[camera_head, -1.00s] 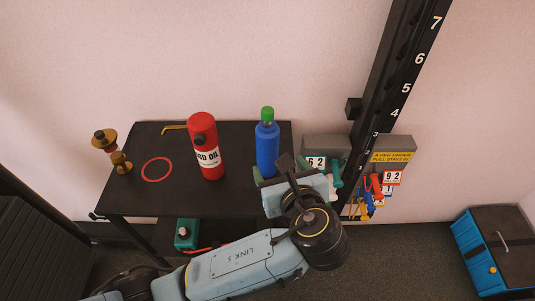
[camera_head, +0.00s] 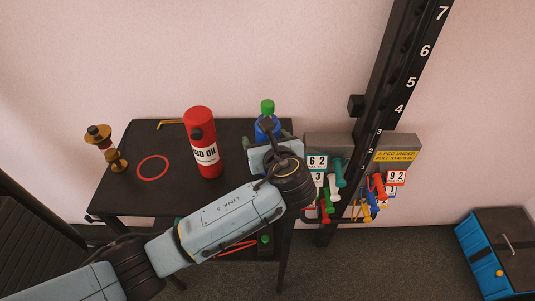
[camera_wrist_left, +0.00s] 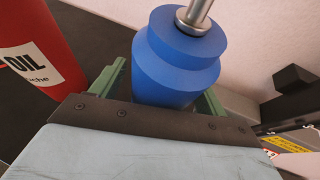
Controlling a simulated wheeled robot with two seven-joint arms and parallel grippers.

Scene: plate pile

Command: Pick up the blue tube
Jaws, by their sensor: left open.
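The blue tube (camera_head: 262,131) has a green cap and stands upright on the black table (camera_head: 232,190), at its right end. My left gripper (camera_head: 269,139) comes at it from the front and hides its lower part. In the left wrist view, the blue tube (camera_wrist_left: 178,62) sits between the two green fingers of my left gripper (camera_wrist_left: 163,90), one on each side. The fingers are open; contact cannot be made out. A metal stem shows on the tube's top there. My right gripper is not in view.
A red oil bottle (camera_head: 201,145) stands left of the blue tube, close to my left finger side. A red ring (camera_head: 153,167) and a brass object (camera_head: 105,147) are farther left. Right of the table are peg boxes (camera_head: 327,145) and a numbered black post (camera_head: 400,80).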

